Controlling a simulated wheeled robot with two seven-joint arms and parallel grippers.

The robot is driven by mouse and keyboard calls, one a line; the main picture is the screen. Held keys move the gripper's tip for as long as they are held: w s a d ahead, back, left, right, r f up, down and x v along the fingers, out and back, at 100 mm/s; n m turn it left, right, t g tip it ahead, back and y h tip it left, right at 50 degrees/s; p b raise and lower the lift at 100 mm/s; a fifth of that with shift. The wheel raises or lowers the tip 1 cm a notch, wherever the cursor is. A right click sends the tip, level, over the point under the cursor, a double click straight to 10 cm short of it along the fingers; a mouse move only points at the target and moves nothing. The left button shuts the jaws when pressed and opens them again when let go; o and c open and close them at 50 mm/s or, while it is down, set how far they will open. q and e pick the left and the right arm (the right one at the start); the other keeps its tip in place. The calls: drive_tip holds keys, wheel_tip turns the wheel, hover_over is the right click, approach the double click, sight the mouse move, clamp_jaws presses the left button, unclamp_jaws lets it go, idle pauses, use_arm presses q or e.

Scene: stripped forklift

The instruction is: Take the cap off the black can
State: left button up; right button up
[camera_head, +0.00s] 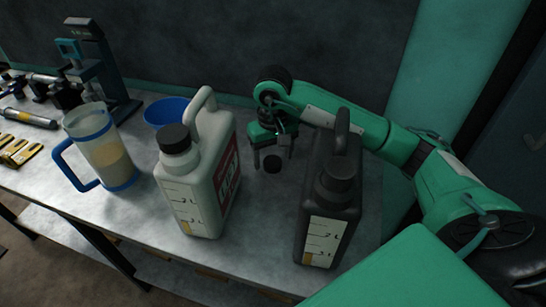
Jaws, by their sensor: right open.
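The black can (323,215) stands upright on the right part of the bench, with a black handle on top and a scale label on its front. Its dark top (341,168) faces me; I cannot tell clearly whether a cap sits on it. My right gripper (271,162) is open, pointing down over the bench to the left of the black can and apart from it. My left gripper is not in view.
A white can (205,190) with a black cap (174,139) stands left of the black can. Further left are a clear jug (108,160) with a blue handle, a blue bowl (166,112) and tools. The metal bench (262,235) is bare between the two cans.

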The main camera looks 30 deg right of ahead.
sight(273, 161)
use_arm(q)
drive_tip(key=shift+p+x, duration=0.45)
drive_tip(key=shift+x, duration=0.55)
use_arm(e)
wheel_tip(273, 161, up, 11)
